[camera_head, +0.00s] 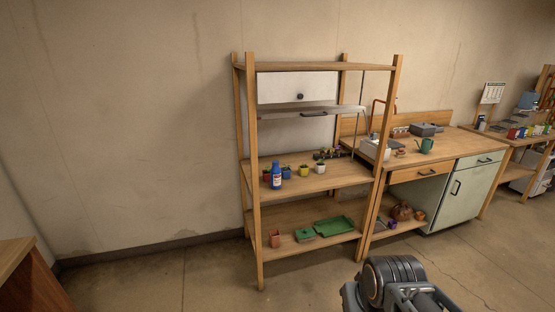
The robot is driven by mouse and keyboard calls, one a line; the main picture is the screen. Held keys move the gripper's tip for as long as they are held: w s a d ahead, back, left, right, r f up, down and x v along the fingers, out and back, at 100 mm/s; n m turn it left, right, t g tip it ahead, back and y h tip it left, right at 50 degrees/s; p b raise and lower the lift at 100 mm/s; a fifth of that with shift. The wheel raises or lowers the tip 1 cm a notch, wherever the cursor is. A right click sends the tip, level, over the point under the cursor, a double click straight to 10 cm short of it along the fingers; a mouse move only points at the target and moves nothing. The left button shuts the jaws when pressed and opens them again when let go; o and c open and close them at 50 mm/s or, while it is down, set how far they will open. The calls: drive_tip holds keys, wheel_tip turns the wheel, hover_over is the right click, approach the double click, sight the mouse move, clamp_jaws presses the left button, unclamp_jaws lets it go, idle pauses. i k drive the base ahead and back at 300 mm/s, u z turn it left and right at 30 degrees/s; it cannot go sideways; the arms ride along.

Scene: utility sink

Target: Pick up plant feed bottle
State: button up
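A blue bottle (276,175) with a white label, which looks like the plant feed bottle, stands upright on the middle shelf of the wooden rack, near its front left. Small potted plants stand behind and beside it. My gripper (408,296) shows at the bottom of the picture, right of centre, well in front of the rack and far from the bottle. Its fingertips are not clear, so I cannot tell whether it is open or shut.
The wooden rack (251,165) has upright posts at its corners and a top board above the bottle. A green tray (333,227) lies on its lower shelf. A wooden bench (455,143) stands to the right. The floor (205,275) in front left is clear.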

sight(275, 171)
drive_tip(key=i, duration=2)
drive_tip(key=u, duration=1.9)
